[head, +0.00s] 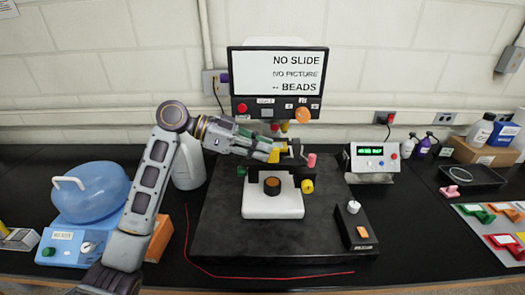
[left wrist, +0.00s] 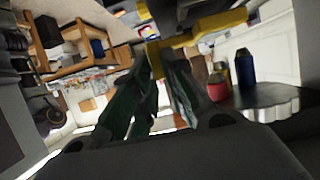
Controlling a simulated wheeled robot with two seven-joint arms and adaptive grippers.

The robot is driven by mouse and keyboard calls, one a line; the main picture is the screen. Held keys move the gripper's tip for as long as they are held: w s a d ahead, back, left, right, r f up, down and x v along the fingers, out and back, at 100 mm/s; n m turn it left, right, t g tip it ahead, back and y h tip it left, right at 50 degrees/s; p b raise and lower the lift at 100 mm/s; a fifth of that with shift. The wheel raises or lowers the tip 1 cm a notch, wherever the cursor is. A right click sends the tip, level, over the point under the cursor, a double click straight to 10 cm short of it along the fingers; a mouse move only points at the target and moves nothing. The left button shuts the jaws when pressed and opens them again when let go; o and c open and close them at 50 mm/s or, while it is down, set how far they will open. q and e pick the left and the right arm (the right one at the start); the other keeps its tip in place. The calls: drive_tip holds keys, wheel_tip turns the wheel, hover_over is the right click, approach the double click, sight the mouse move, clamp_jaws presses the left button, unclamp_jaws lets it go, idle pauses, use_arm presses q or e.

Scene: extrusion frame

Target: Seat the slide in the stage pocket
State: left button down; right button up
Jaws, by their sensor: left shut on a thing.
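My left gripper (head: 284,152) reaches in from the left, in front of the microscope below its screen. It is shut on a yellow piece, which shows as a bar across the fingertips in the left wrist view (left wrist: 205,28). I cannot tell whether this piece is the slide or its holder. The microscope (head: 278,90) has a screen reading "NO SLIDE, NO PICTURE, BEADS". Its white base (head: 272,207) carries a round orange-brown disc (head: 272,186). The stage lies around the gripper's height, and its pocket is hidden or too small to make out. My right gripper is out of view.
The microscope stands on a dark slab (head: 225,235). A black box with a white knob (head: 353,207) sits on its right. A blue-lidded device (head: 90,190) stands left, a meter with a green display (head: 374,158) right. Coloured trays (head: 500,225) lie far right.

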use_arm(q)
drive_tip(key=shift+d+f, duration=0.3)
drive_tip(key=shift+f, duration=0.55)
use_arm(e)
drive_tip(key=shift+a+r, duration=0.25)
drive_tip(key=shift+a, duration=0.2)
use_arm(q)
drive_tip(key=shift+f, duration=0.1)
drive_tip(key=c, duration=1.5)
unclamp_jaws()
drive_tip(key=shift+o, duration=0.2)
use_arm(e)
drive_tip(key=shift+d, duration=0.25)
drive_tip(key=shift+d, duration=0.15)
use_arm(q)
drive_tip(key=shift+r, duration=0.2)
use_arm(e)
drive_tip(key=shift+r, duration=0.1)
